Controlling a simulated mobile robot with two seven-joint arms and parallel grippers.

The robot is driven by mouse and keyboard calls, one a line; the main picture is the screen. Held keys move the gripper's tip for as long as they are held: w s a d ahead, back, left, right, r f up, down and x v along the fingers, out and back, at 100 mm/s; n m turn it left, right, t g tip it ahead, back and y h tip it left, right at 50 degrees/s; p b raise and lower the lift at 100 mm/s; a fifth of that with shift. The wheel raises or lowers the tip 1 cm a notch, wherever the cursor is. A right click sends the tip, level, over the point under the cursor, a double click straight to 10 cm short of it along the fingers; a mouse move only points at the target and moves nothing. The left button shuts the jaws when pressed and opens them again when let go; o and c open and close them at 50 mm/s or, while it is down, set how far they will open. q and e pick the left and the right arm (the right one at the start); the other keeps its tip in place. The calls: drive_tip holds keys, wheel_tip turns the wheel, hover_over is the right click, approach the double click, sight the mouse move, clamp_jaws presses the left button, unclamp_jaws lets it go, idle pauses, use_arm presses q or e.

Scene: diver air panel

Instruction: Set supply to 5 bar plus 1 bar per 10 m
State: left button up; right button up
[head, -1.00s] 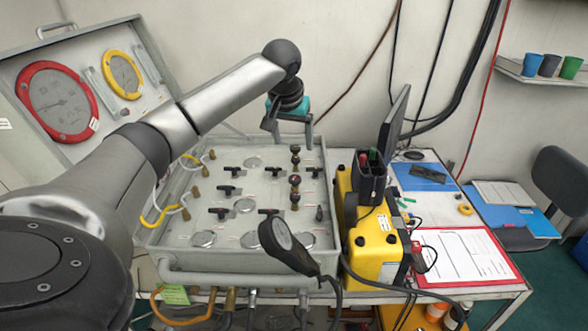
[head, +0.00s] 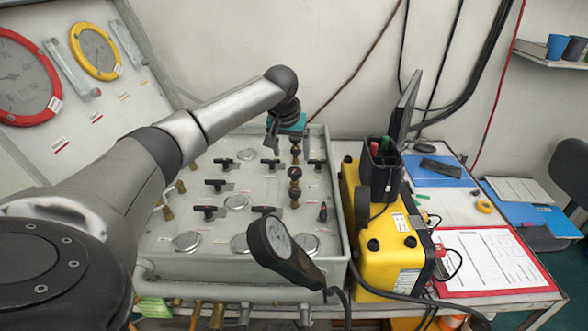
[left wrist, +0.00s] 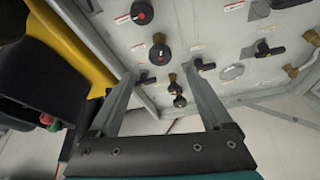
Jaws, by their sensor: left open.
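The grey air panel (head: 215,255) stands on the table with black T-handled valves (head: 208,212), round gauges (head: 187,242) and black stacked knobs (head: 295,188). Its raised lid holds a red-rimmed gauge (head: 25,78) and a yellow-rimmed gauge (head: 95,50); their readings are too small to tell. My left gripper (head: 283,142) is open above the panel's far part, close to the rear knob (head: 296,147). In the left wrist view the open fingers (left wrist: 160,78) spread either side of small black knobs (left wrist: 178,94), with nothing held. My right gripper is not in view.
A black handheld gauge (head: 280,243) rises in front of the panel's near edge. A yellow case (head: 390,245) with a black pen holder (head: 380,170) stands right of the panel. A red-edged clipboard (head: 490,260) and blue folders (head: 432,172) lie farther right.

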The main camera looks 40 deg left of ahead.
sight(294, 171)
use_arm(q)
drive_tip(key=b+x, duration=0.1)
drive_tip(key=x, duration=0.7)
drive_tip(key=shift+w+f, duration=0.1)
drive_tip(key=shift+f, duration=0.1)
clamp_jaws()
idle(0.5)
